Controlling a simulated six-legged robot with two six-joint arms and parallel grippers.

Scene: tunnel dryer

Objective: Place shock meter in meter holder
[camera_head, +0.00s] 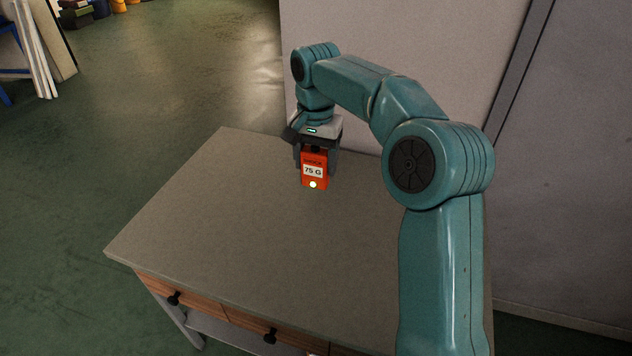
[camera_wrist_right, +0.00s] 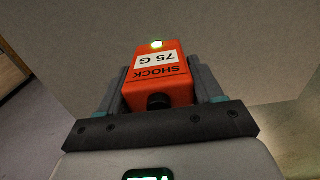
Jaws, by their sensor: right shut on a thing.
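The shock meter (camera_head: 314,171) is an orange-red box with a white label reading "75 G" and a small lit round light at its lower end. My right gripper (camera_head: 316,166) is shut on it and holds it over the back part of the tabletop; I cannot tell how high above it. In the right wrist view the shock meter (camera_wrist_right: 160,76) sits between the two fingers, its label reading "SHOCK 75 G" upside down. I do not see a meter holder in either view. My left gripper is not in view.
The grey-brown table (camera_head: 220,225) has a bare top and wooden drawers (camera_head: 245,325) with black knobs along its front. A pale wall (camera_head: 400,35) stands behind it. Green floor (camera_head: 150,80) lies open to the left, with a leaning white board (camera_head: 38,60) farther off.

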